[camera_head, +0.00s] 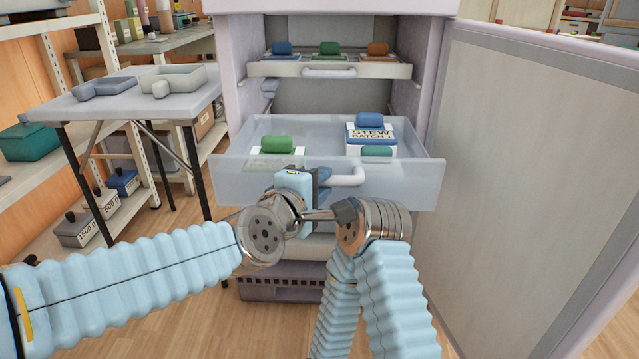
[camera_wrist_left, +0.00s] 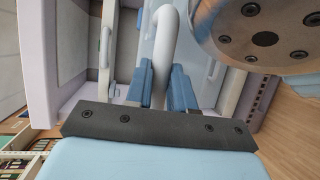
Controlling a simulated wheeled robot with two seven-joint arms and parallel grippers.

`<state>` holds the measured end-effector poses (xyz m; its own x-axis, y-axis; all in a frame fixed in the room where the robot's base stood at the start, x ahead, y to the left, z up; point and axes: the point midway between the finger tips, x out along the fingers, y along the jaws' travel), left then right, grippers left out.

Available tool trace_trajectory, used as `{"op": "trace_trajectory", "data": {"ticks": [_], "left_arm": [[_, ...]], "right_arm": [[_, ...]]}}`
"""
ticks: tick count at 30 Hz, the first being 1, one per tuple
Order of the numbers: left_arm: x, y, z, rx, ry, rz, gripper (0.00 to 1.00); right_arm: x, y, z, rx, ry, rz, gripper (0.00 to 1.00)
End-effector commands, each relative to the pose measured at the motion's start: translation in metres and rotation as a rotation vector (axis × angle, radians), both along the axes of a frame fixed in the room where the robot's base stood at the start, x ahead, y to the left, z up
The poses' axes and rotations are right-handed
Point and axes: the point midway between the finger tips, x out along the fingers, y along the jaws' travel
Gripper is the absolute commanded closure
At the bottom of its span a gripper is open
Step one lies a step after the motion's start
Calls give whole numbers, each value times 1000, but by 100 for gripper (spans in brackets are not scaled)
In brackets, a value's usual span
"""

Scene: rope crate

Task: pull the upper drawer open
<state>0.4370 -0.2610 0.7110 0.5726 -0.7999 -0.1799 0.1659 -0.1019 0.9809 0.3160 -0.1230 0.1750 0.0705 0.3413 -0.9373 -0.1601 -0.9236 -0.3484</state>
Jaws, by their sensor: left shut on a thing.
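The clear drawer (camera_head: 410,178) stands pulled out of the white cabinet (camera_head: 232,75), below a tray (camera_head: 402,71) that has its own white handle. Through its open top I see a tub with a green top (camera_head: 277,144), a blue-topped tub labelled STEW (camera_head: 371,135) and another green-topped item. My left gripper (camera_head: 322,180) is shut on the drawer's white handle (camera_head: 352,178). In the left wrist view the handle (camera_wrist_left: 165,45) passes between the blue fingers (camera_wrist_left: 160,85). My right gripper does not show; only parts of that arm do, at the lower middle.
The tray holds three tubs with blue, green and orange tops. The open cabinet door (camera_head: 535,185) stands at the right. A grey table (camera_head: 118,95) with shallow containers stands at the left, near shelving. Some wooden floor shows between table and cabinet.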

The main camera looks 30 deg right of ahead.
Motion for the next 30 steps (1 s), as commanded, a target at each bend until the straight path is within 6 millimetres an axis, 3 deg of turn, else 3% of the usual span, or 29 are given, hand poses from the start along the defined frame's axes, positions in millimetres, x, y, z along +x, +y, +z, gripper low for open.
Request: {"op": "trace_trajectory", "data": {"ticks": [2,3,7,19,30], "left_arm": [[0,0,-2,3,2,0,100],[0,0,-2,3,2,0,71],[0,0,-1,2,2,0,52],[-5,9,2,-1,0,1,52],[-55,77,18,0,-1,0,52]], "right_arm": [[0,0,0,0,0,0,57],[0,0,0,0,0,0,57],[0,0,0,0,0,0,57],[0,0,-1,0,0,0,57],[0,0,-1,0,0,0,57]]}}
